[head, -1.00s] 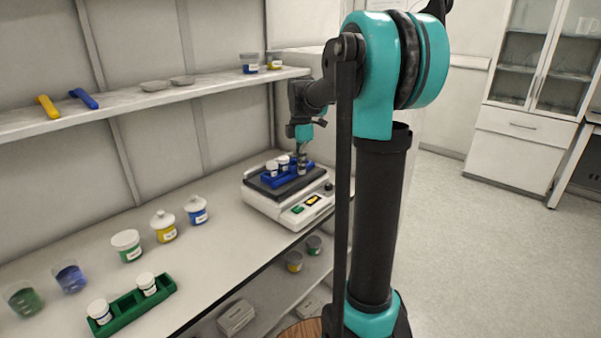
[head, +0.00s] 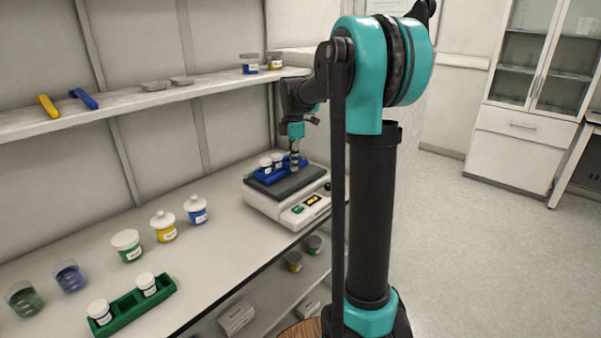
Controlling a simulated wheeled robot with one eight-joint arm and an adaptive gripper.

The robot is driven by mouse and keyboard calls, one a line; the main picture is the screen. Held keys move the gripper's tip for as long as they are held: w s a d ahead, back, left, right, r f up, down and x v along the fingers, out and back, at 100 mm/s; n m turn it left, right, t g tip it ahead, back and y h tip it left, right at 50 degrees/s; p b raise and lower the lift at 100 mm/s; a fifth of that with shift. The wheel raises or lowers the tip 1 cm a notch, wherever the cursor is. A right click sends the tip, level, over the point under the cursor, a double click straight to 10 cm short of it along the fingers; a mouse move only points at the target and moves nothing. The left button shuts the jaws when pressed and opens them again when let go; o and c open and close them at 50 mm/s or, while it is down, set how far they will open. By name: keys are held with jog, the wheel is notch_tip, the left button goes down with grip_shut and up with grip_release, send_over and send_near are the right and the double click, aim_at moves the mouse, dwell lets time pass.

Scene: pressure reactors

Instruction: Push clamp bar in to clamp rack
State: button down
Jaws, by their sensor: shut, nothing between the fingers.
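A blue rack (head: 267,178) with white-capped jars (head: 265,163) sits on the dark top plate of the white shaker-like device (head: 265,203). My gripper (head: 295,168) points down at the right part of the rack, at its front side. It is shut and empty, and its tips are close to or touching the rack; I cannot tell which. The clamp bar cannot be told apart from the rack and plate at this size.
A green rack (head: 132,310) with two white-capped jars stands at the front left. Several lidded jars (head: 163,226) and beakers (head: 70,276) stand left of the device. A shelf (head: 150,100) runs above the bench. The bench between jars and device is clear.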

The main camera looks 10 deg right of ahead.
jog(key=shift+w+a, duration=0.35)
jog(key=shift+w, duration=0.15)
notch_tip(320, 180, up, 6)
jog(key=s+d, duration=0.1)
jog(key=s, duration=0.1)
jog(key=shift+s+d, duration=0.25)
jog(key=shift+d, duration=0.15)
